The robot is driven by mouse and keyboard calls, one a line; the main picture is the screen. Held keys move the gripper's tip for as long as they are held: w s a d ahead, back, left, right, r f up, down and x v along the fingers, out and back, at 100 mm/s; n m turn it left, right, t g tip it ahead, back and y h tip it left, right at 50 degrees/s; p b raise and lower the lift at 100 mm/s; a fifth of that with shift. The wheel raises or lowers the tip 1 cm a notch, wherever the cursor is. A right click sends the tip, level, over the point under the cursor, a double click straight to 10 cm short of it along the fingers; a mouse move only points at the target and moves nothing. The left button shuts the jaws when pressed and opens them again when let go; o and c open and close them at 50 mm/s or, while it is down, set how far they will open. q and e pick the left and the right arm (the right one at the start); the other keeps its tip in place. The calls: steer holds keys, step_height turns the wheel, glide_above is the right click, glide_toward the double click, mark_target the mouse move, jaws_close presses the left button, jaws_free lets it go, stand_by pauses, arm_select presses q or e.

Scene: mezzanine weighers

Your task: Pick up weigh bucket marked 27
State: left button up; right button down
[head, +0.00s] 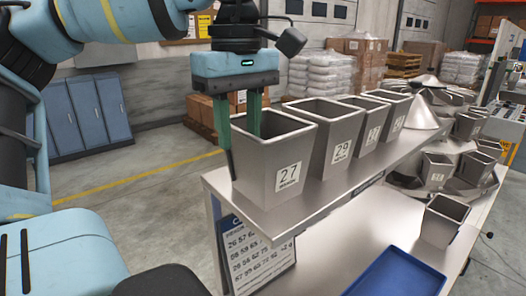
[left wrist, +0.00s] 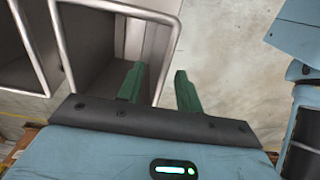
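The weigh bucket marked 27 (head: 291,155) is a grey metal open-topped square bucket, upright at the near left end of a metal shelf. My left gripper (head: 239,130) points down over its left wall. One green finger is inside the bucket and the other is outside, so the wall lies between them. In the left wrist view, the fingers of the left gripper (left wrist: 160,80) stand apart on either side of the bucket's rim (left wrist: 173,50), with gaps visible. The lower part of the inner finger is hidden by the bucket's near wall in the head view. My right gripper is not in view.
Bucket 29 (head: 340,152) stands close beside bucket 27, with more buckets behind it along the shelf (head: 325,192). A blue tray (head: 398,275) and a loose bucket (head: 441,222) are on the lower surface. A number sign (head: 258,258) stands under the shelf. Floor left of the shelf is clear.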

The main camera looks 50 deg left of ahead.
arm_select(q)
steer(key=shift+f, duration=0.4)
jaws_close()
stand_by(1.2)
